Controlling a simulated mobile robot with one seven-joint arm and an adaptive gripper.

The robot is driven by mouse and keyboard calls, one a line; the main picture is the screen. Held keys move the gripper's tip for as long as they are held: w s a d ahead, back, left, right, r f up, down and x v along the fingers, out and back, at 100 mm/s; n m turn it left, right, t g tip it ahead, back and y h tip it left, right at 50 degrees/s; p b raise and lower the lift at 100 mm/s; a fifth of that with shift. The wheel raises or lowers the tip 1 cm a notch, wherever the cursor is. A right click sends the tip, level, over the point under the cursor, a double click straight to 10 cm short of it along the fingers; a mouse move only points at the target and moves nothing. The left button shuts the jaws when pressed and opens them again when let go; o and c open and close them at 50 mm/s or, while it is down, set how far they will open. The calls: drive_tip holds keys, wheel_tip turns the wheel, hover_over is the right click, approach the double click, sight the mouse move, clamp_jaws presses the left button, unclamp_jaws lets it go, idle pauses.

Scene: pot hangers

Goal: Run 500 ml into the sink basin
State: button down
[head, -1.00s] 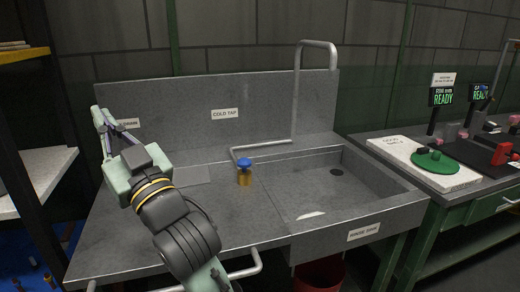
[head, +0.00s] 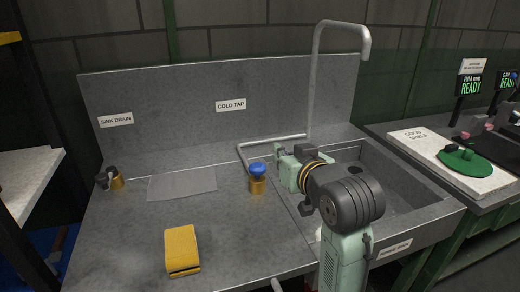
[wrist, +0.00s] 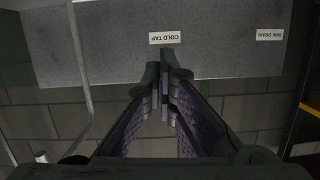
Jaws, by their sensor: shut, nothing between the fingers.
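The cold tap's blue knob (head: 257,168) sits on a brass body on the grey counter. Its tall bent pipe (head: 316,90) rises behind and arches over the sink basin (head: 425,190) at the right. I see no water from the spout. My gripper (head: 279,152) is just right of the blue knob, over the basin's left edge, apart from the knob as far as I can tell. In the wrist view, upside down, its fingers (wrist: 165,72) are shut and empty, pointing at the backsplash with the COLD TAP label (wrist: 164,38). My arm hides part of the basin.
The sink drain valve (head: 112,178), brass with a dark handle, is at the far left under its label (head: 115,120). A yellow block (head: 182,250) lies on the front counter. A bench with a white slab (head: 455,168) and a READY display (head: 472,85) is at the right.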

drive_tip(key=shift+s, duration=0.1)
idle(0.3)
drive_tip(key=p, duration=0.3)
hover_over(257, 172)
drive_tip(key=w+d, duration=0.1)
drive_tip(key=d, duration=0.1)
wheel_tip(257, 172, down, 2)
drive_tip(key=shift+d+f+p, duration=0.1)
drive_tip(key=shift+f+p, duration=0.2)
drive_tip(key=shift+f, duration=1.9)
drive_tip(key=shift+w+f, duration=0.1)
